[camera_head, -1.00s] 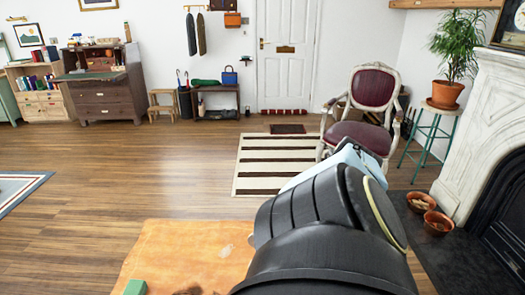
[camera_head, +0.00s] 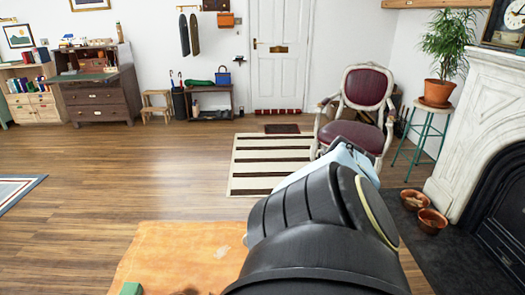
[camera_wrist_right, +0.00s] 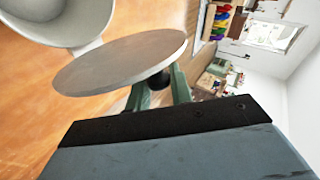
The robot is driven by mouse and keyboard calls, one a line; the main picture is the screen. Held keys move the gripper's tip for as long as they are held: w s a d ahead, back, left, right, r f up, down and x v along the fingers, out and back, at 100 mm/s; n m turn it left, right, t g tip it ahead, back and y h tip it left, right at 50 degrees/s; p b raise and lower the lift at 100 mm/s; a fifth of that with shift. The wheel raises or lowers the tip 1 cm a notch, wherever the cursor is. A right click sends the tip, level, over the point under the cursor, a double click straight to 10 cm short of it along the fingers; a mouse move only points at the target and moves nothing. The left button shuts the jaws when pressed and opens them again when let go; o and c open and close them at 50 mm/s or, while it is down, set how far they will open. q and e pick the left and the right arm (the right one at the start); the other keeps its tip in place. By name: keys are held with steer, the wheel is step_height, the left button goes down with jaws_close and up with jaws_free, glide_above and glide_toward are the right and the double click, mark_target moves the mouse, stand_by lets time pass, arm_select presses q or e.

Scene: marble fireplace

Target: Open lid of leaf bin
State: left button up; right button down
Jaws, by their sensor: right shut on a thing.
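In the right wrist view, a grey round lid (camera_wrist_right: 120,62) is held tilted, with its dark knob (camera_wrist_right: 158,80) between the green fingers of my right gripper (camera_wrist_right: 160,88). The gripper is shut on the knob. A pale round bin (camera_wrist_right: 62,22) with an open mouth shows at the top left, and the lid looks apart from its rim. In the head view my right arm hides the gripper, lid and bin. My left gripper is in neither view.
An orange table top (camera_head: 180,250) lies at the front, with a green block (camera_head: 131,289) at its near edge. Beyond are a striped rug (camera_head: 270,165), a red chair (camera_head: 352,125) and a fireplace (camera_head: 485,130) on the right.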

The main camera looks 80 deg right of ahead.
steer(key=c, duration=1.2)
jaws_free()
steer(key=shift+c, duration=0.2)
arm_select(q)
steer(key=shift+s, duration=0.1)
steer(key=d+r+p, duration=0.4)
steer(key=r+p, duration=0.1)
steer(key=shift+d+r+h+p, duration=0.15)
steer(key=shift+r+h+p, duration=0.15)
steer(key=shift+p, duration=0.1)
arm_select(e)
steer(key=v, duration=1.3)
steer(key=shift+s, duration=0.15)
